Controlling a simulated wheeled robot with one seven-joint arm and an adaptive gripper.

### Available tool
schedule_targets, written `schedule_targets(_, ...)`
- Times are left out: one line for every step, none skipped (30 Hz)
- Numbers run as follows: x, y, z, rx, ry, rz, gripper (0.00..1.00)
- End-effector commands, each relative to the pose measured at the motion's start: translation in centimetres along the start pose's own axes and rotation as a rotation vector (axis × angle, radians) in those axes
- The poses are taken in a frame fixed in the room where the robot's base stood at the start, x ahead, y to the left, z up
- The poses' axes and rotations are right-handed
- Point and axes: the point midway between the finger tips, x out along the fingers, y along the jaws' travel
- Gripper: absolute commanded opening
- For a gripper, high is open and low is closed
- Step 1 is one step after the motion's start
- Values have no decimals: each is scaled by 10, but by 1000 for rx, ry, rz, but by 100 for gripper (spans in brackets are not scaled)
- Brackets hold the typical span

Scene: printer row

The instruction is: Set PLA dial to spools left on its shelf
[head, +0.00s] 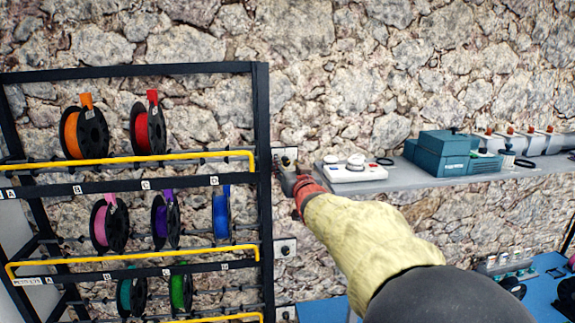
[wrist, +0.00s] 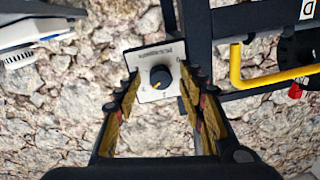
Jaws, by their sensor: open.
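The top dial (head: 288,155) is on the stone wall just right of the rack, level with the top shelf. In the head view my gripper (head: 291,180) partly covers this dial. The top shelf holds an orange spool (head: 83,132) and a red spool (head: 148,128); its name label is unseen.
The middle shelf holds pink (head: 101,224), purple (head: 160,221) and blue spools (head: 221,215). Teal (head: 125,296) and green spools (head: 177,291) hang below. A second dial (head: 284,248) sits lower. A white device (head: 352,172) stands on a wall shelf right of my gripper.

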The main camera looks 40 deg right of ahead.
Motion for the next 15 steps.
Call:
schedule_targets(0,0,0,0,0,0,40)
schedule_targets(0,0,0,0,0,0,40)
schedule_targets(0,0,0,0,0,0,40)
schedule_targets(0,0,0,0,0,0,38)
schedule_targets(0,0,0,0,0,0,37)
schedule_targets(0,0,0,0,0,0,34)
schedule_targets(0,0,0,0,0,0,33)
schedule_targets(0,0,0,0,0,0,31)
schedule_targets(0,0,0,0,0,0,29)
schedule_targets(0,0,0,0,0,0,27)
schedule_targets(0,0,0,0,0,0,25)
schedule_targets(0,0,0,0,0,0,23)
schedule_targets(0,0,0,0,0,0,21)
schedule_targets(0,0,0,0,0,0,20)
schedule_targets(0,0,0,0,0,0,17)
